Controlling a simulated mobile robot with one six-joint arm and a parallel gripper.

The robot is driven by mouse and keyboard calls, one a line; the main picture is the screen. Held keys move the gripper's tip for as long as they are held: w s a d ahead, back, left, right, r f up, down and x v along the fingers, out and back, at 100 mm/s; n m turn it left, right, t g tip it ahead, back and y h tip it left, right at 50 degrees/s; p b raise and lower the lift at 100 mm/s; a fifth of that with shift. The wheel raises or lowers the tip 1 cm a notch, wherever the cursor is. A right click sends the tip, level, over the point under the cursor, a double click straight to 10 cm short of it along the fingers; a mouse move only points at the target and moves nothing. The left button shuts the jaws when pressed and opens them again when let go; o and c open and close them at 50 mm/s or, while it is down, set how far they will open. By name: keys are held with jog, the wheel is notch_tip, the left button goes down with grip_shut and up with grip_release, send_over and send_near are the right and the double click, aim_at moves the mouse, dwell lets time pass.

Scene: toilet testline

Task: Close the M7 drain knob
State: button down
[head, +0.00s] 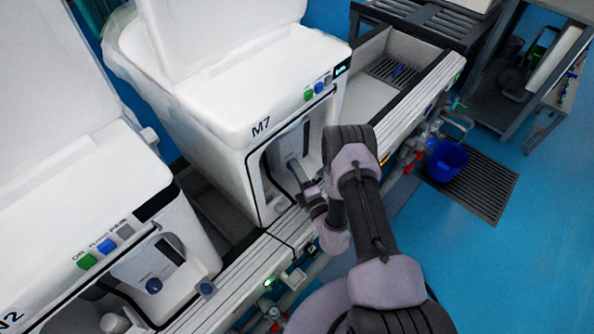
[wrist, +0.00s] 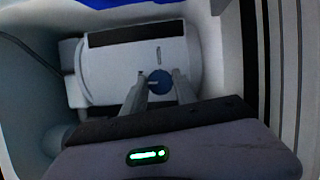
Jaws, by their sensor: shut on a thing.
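The M7 unit (head: 262,148) is a white toilet test station with its lid raised and an open recess in its front. In the wrist view, the blue round drain knob (wrist: 160,81) sits on a pale panel (wrist: 115,75) inside the recess, with a light handle mark pointing left. My gripper (head: 308,188) reaches into the recess from the front right. In the wrist view its two fingers (wrist: 161,86) stand either side of the knob and are shut on it. The knob cannot be made out in the head view.
Another white unit with its own blue knob (head: 154,285) stands at the left. A white ledge (head: 240,290) with fittings runs along the front. A blue bucket (head: 446,160) stands on a floor grate (head: 485,188).

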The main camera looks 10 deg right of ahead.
jog(key=shift+n, duration=0.3)
dwell(0.4)
jog(key=c, duration=1)
grip_release()
jog(key=shift+o, duration=0.2)
jog(key=shift+s, duration=0.1)
